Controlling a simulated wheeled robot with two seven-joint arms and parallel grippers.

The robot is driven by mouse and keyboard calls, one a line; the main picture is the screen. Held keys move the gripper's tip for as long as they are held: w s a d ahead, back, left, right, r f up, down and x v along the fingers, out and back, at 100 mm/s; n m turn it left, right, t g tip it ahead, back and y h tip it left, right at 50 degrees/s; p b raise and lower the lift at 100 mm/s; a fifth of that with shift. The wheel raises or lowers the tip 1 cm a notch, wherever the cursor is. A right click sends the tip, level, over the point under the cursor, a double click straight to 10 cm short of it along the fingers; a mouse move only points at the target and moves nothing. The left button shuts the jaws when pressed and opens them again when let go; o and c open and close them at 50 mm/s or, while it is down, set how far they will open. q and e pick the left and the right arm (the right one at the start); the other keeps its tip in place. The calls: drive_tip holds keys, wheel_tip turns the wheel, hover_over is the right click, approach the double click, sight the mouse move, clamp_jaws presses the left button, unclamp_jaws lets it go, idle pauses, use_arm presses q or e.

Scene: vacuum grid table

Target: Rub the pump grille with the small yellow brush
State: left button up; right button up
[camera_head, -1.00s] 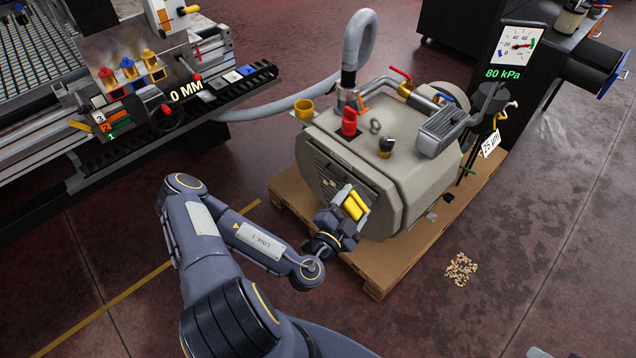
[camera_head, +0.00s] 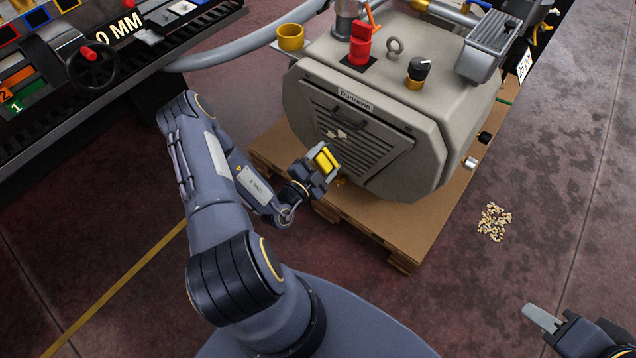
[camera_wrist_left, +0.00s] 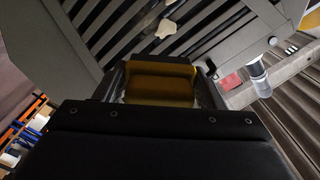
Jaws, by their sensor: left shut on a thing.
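The small yellow brush (camera_head: 326,161) is held between the fingers of my left gripper (camera_head: 323,158). In the left wrist view the brush (camera_wrist_left: 160,83) shows as a dark yellow block between both fingers. The pump grille (camera_head: 375,150) is the slatted panel on the front of the beige pump (camera_head: 440,125). My left gripper is at the grille's lower left in the head view; I cannot tell whether the brush touches it. Pale scraps (camera_head: 337,134) lie on the slats, and one shows in the left wrist view (camera_wrist_left: 171,28). My right gripper (camera_head: 543,318) is only partly in view at the lower right.
The pump stands on a wooden pallet (camera_head: 385,225). A pile of pale and dark bits (camera_head: 494,222) lies on the floor at right. A yellow cup (camera_head: 290,38) sits behind the pump's left side. The machine table (camera_head: 60,70) is at upper left. Floor between is clear.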

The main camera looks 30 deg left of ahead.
use_arm(q)
drive_tip(key=b, duration=0.2)
approach(341, 140)
drive_tip(key=s, duration=0.2)
drive_tip(key=shift+w+d+f+b, duration=0.1)
drive_tip(key=shift+w+b, duration=0.3)
drive_tip(key=shift+w, duration=1.1)
drive_tip(key=shift+w+d+b, duration=0.15)
drive_tip(key=shift+w+b, duration=0.2)
drive_tip(key=shift+w, duration=1.2)
use_arm(e)
drive_tip(key=shift+f, duration=2.75)
use_arm(q)
drive_tip(key=shift+w+d, duration=0.1)
drive_tip(key=shift+w, duration=0.9)
use_arm(e)
drive_tip(key=shift+f, duration=0.15)
